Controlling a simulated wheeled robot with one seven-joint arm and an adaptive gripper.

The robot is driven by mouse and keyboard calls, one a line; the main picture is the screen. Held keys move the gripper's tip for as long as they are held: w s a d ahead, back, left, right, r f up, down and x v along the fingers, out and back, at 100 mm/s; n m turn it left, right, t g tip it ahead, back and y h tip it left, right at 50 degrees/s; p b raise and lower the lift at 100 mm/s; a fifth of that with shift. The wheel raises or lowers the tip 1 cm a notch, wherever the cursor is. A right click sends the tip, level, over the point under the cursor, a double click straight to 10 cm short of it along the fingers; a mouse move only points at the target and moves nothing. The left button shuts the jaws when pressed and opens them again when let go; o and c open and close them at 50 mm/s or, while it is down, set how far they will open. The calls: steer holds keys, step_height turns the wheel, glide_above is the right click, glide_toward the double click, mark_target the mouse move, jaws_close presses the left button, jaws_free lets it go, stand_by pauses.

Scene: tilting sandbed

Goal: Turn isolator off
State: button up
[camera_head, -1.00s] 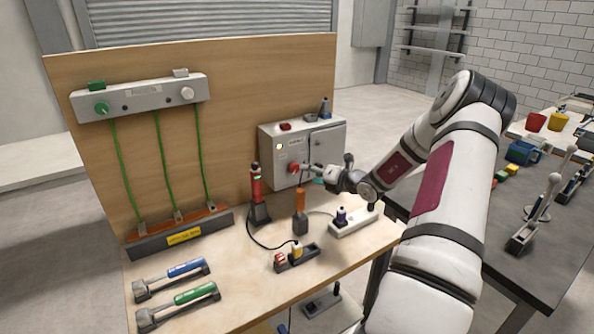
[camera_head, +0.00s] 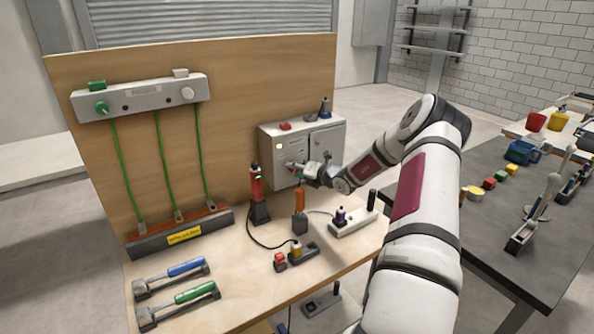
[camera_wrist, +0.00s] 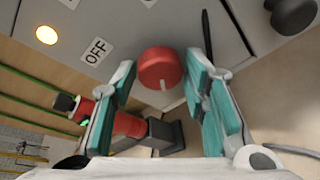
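The isolator is a red round knob (camera_wrist: 160,68) on the front of a grey metal cabinet (camera_head: 330,141). In the wrist view an OFF label (camera_wrist: 96,50) is on the panel to the knob's left, and a white mark shows on the knob's lower edge. My gripper (camera_wrist: 160,75) is open, with one teal-padded finger on each side of the knob and a gap still visible at each side. In the head view my gripper (camera_head: 301,167) is at the cabinet front and mostly hides the knob.
A lit yellow lamp (camera_wrist: 46,35) is on the panel. A red tester (camera_head: 256,190) and an orange-handled tool (camera_head: 300,208) stand just below the cabinet. A white socket strip (camera_head: 353,221) lies on the bench. Green cables hang at left.

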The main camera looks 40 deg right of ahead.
steer(key=c, duration=0.6)
steer(key=shift+o, duration=0.2)
steer(key=n+h+b, duration=0.1)
steer(key=n+b, duration=0.1)
steer(key=n, duration=0.1)
steer(key=shift+g+h, duration=0.4)
steer(key=o, duration=1.2)
steer(key=shift+c, duration=0.2)
